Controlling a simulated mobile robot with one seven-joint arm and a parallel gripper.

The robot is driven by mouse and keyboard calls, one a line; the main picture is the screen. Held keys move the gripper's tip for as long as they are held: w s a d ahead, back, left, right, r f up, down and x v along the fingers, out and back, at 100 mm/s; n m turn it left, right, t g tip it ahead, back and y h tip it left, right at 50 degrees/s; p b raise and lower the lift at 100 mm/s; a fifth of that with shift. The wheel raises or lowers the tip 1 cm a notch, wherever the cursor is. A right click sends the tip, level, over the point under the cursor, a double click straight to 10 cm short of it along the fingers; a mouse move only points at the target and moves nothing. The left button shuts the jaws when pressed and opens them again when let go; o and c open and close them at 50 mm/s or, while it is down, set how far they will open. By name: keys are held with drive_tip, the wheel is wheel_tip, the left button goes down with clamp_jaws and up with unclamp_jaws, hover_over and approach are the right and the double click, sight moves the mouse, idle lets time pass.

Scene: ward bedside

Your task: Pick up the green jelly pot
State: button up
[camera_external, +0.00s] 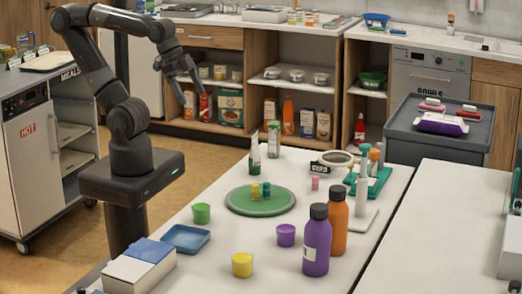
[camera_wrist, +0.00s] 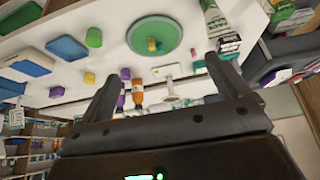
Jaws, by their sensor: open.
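The green jelly pot (camera_external: 201,213) is a small green cup on the white table, left of the round green mat (camera_external: 258,207). It also shows near the top left of the wrist view (camera_wrist: 94,37), beside the mat's rim. A purple pot (camera_external: 286,235) and a yellow pot (camera_external: 242,265) stand apart from it, nearer the external camera. My gripper (camera_external: 187,77) is open and empty, raised high and well away from the pot. In the wrist view both fingers (camera_wrist: 160,82) are spread with nothing between them.
A blue tray (camera_external: 186,238) and a blue-and-white box (camera_external: 140,265) lie near the green pot. Purple (camera_external: 316,245) and orange (camera_external: 338,225) bottles stand to the right. Small yellow and teal figures (camera_external: 260,191) stand on the mat.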

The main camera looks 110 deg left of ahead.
drive_tip(key=shift+c, duration=1.3)
drive_tip(key=m+t+y, duration=0.7)
drive_tip(key=m+t, duration=0.4)
drive_tip(key=m, duration=2)
approach(201, 204)
drive_tip(key=x, duration=1)
drive_tip(key=shift+a+f, duration=0.1)
drive_tip(key=shift+a, duration=0.05)
